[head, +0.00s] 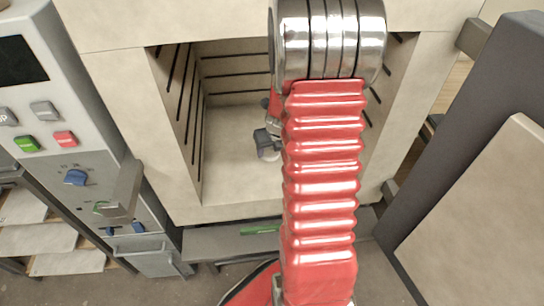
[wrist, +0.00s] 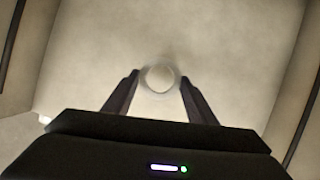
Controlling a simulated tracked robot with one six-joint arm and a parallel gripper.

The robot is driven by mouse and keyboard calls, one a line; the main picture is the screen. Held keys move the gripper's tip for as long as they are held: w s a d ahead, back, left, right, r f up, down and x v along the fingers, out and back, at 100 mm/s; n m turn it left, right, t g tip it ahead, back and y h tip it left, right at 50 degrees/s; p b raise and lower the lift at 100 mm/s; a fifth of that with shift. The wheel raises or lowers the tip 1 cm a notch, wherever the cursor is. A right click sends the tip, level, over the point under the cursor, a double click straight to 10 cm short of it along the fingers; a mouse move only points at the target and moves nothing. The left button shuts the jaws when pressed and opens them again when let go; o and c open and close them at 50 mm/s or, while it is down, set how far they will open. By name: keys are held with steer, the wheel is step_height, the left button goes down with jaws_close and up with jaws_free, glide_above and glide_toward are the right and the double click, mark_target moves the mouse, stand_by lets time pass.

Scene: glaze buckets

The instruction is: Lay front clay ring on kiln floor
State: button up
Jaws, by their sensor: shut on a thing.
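The clay ring (wrist: 160,96) is a small, pale, round piece between my fingertips in the wrist view. My gripper (wrist: 158,82) is shut on it, one dark finger on each side. The ring is close in colour to the kiln floor (wrist: 85,60) behind it, so I cannot tell whether it touches the floor. In the head view my gripper (head: 268,150) is inside the kiln chamber, over the pale floor (head: 225,180). My red arm hides the chamber's right part, and the ring cannot be made out there.
The kiln's left wall (head: 188,100) and back wall (head: 235,72) have dark grooves. The open kiln door (head: 480,190) stands at the right. A control panel (head: 60,150) with coloured buttons is at the left. The visible floor left of my gripper is bare.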

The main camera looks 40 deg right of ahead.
mark_target(271, 165)
steer(key=shift+f, duration=0.2)
steer(key=shift+f, duration=2)
steer(key=o, duration=1.1)
steer(key=shift+c, duration=0.2)
steer(key=v, duration=1.2)
